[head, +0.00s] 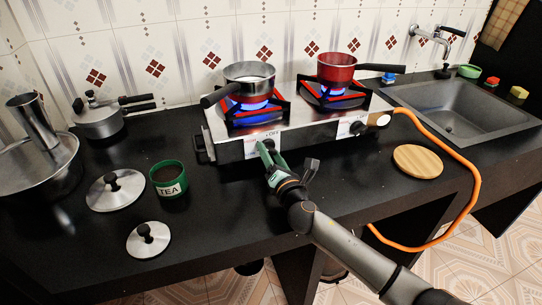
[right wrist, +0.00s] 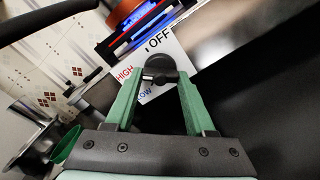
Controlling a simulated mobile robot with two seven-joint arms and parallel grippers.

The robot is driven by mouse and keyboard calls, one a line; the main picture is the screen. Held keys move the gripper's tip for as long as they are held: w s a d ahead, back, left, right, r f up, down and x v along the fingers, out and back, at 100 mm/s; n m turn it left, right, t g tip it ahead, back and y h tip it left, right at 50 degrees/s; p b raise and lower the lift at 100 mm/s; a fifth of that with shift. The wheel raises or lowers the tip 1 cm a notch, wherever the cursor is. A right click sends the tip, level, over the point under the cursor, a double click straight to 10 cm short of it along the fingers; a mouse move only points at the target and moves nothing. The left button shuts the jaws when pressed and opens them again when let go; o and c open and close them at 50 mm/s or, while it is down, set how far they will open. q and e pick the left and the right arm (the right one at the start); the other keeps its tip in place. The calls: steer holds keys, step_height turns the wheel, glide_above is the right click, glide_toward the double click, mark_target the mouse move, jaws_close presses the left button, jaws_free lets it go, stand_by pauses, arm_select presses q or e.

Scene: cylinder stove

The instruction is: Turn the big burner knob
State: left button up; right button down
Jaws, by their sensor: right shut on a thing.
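The two-burner stove (head: 230,150) stands against the tiled wall. My right gripper (head: 270,152) is at its front face, below the left burner. In the right wrist view its green fingers (right wrist: 158,82) are shut on a black burner knob (right wrist: 159,66), one on each side. The white label (right wrist: 181,62) behind the knob reads OFF, HIGH and LOW. The knob's bar lies roughly level in that view. A second knob (head: 383,120) is at the right of the front face. Blue flames show under both burners. My left gripper is not in view.
A grey pot (head: 249,77) and a red pan (head: 337,68) sit on the burners. An orange hose (head: 470,190) runs from the stove's right end. A green TEA tin (head: 168,178), lids (head: 116,190) and a wooden disc (head: 418,161) lie on the black counter.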

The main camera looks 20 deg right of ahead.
steer(key=m, duration=0.5)
steer(key=shift+m+b, duration=0.3)
steer(key=m, duration=0.3)
steer(key=shift+r+m, duration=0.15)
steer(key=shift+m, duration=0.45)
steer(key=shift+c, duration=1.2)
jaws_free()
steer(key=s, duration=1.2)
steer(key=shift+s+d+p, duration=0.2)
steer(key=shift+s+p, duration=0.05)
steer(key=shift+p, duration=0.1)
